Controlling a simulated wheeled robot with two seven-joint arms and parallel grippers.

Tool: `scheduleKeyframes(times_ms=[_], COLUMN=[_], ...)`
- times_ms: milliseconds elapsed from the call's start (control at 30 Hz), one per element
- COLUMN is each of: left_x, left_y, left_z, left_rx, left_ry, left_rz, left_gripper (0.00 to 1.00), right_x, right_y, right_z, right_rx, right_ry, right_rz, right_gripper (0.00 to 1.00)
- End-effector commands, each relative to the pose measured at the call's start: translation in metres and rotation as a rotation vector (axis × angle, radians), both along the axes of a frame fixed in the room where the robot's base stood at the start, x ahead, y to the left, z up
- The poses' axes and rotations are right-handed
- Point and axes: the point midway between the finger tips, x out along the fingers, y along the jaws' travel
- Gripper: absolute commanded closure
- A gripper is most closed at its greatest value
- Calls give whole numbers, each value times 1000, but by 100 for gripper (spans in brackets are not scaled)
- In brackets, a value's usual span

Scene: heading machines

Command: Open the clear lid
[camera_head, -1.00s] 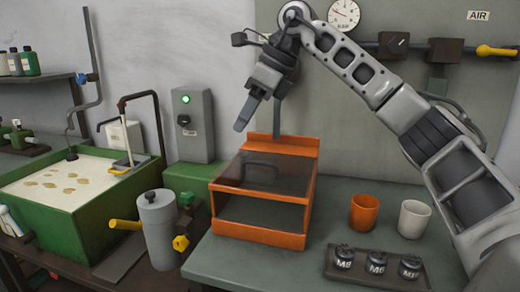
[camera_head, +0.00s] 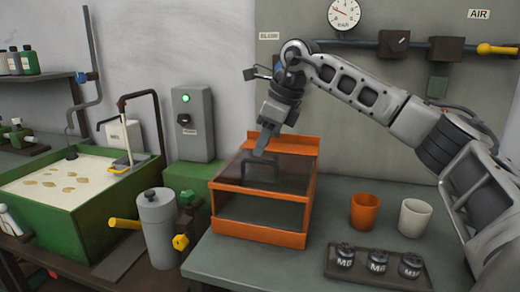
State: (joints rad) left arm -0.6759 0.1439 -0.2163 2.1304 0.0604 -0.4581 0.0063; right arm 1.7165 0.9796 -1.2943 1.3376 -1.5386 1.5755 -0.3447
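The clear lid (camera_head: 290,178) is a smoky see-through panel on top of an orange box (camera_head: 262,239). It lies closed, sloping down towards the front. A dark bar handle (camera_head: 262,167) shows at the lid, towards its back left. My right gripper (camera_head: 263,149) points down over the back left of the lid, with its fingertips close above the handle. Only one finger shows clearly, so whether the gripper is open or shut is unclear. I cannot tell whether it touches the lid. My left gripper is not in view.
An orange cup (camera_head: 364,212) and a white cup (camera_head: 413,219) stand right of the box. A dark tray (camera_head: 370,279) with labelled weights lies in front of them. A grey cylinder (camera_head: 157,226) with yellow-handled valves stands left.

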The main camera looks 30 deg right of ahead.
Motion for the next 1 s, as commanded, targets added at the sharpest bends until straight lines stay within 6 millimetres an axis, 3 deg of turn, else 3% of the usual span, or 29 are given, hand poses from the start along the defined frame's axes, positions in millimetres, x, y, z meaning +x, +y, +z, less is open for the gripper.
scheduleKeyframes(times_ms=[200, 533, 633, 667, 1000], left_x=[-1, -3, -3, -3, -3], left_y=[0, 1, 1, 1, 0], left_z=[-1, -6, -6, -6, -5], left_rx=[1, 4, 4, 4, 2], left_ry=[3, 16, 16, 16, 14], left_rz=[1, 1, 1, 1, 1], left_gripper=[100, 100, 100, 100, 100], right_x=[8, 9, 9, 9, 9], right_y=[4, 5, 5, 5, 4], right_z=[-20, -23, -23, -23, -23], right_rx=[0, 0, 0, 0, 0], right_ry=[0, -1, -1, -2, -1], right_rz=[0, 1, 1, 1, 0], right_gripper=[68, 68, 95, 100, 100])
